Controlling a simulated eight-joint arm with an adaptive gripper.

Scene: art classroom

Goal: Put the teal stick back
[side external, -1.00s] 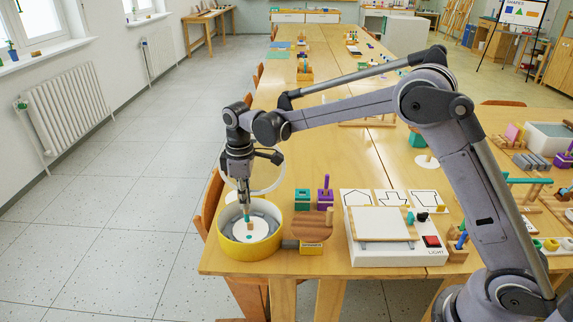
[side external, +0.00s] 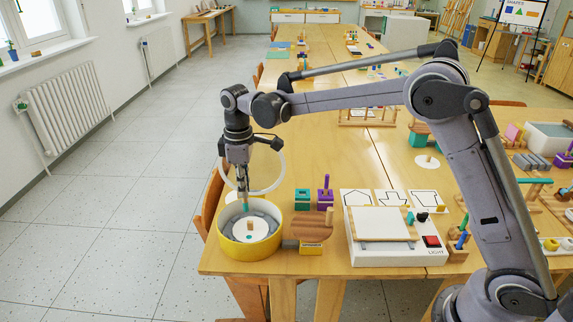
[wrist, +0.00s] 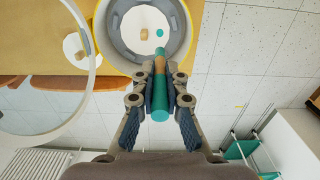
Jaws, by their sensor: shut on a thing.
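My gripper (wrist: 160,85) is shut on the teal stick (wrist: 160,108), which has a tan band around its middle. In the side view, my gripper (side external: 243,196) points down over the yellow round tub (side external: 232,251), and the teal stick (side external: 245,208) shows below its fingers. Inside the tub's grey ring lies a white disc (wrist: 127,22) with a tan spot and a small teal spot. The stick's far end overlaps the tub's rim in the wrist view. I cannot tell its exact height above the disc.
A round brown wooden piece (side external: 312,229) stands right of the tub. A white light box (side external: 395,252) and a purple peg stack (side external: 325,197) are also near. The tub sits at the table's left front corner, with floor beyond.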

